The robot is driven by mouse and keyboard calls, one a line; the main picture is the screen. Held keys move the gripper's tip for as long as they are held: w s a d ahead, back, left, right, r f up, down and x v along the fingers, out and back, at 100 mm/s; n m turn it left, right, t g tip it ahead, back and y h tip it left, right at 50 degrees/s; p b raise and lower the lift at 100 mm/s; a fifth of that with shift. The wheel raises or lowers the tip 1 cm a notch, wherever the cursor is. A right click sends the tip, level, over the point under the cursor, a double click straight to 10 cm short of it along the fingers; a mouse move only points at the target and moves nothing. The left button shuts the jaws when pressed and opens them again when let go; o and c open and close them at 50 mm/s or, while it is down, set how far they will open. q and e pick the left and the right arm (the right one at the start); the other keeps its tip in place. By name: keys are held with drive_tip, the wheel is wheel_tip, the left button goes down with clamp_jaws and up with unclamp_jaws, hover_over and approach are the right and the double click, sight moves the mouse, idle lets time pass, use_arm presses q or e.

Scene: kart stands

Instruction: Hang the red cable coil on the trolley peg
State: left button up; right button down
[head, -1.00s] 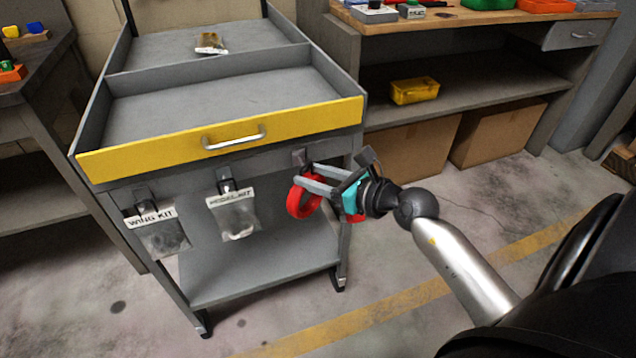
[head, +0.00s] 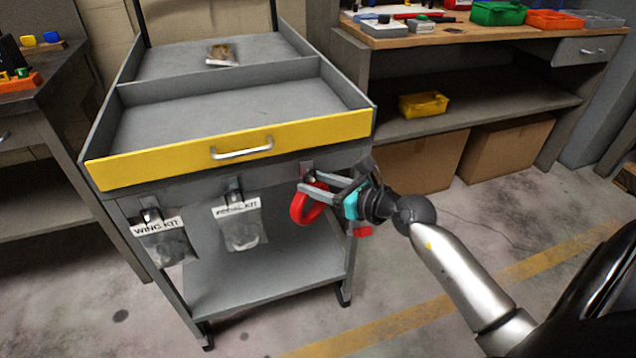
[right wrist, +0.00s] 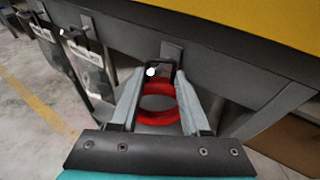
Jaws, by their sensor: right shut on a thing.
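The red cable coil (head: 304,208) hangs in front of the trolley's right front, below the yellow drawer front. My right gripper (head: 306,180) is shut on its upper part. In the right wrist view the coil (right wrist: 159,108) shows between the two fingers (right wrist: 158,86), with a black loop (right wrist: 160,66) at its top. The trolley peg's bracket (head: 307,168) is just behind the fingertips and also shows in the right wrist view (right wrist: 173,50). A white dot, perhaps the peg's tip, shows at the black loop; I cannot tell whether the loop is around the peg. My left gripper is out of view.
The grey trolley (head: 215,110) has a yellow drawer front (head: 180,163). The wing kit bag (head: 168,243) and another labelled bag (head: 240,225) hang left of the coil. A workbench (head: 470,112) stands behind at the right. Floor at the front right is clear.

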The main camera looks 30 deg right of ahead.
drive_tip(key=shift+c, duration=1.5)
unclamp_jaws()
drive_tip(key=shift+d, duration=0.1)
drive_tip(key=shift+s, duration=0.1)
drive_tip(key=shift+s+d, duration=0.15)
drive_tip(key=shift+s, duration=0.05)
drive_tip(key=shift+s+r, duration=0.15)
drive_tip(key=shift+s, duration=0.2)
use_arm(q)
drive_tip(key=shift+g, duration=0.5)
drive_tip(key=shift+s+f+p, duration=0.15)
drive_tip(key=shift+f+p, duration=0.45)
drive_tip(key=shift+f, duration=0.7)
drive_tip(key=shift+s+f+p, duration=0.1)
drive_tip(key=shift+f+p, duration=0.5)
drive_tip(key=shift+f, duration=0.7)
use_arm(e)
drive_tip(key=v, duration=1.4)
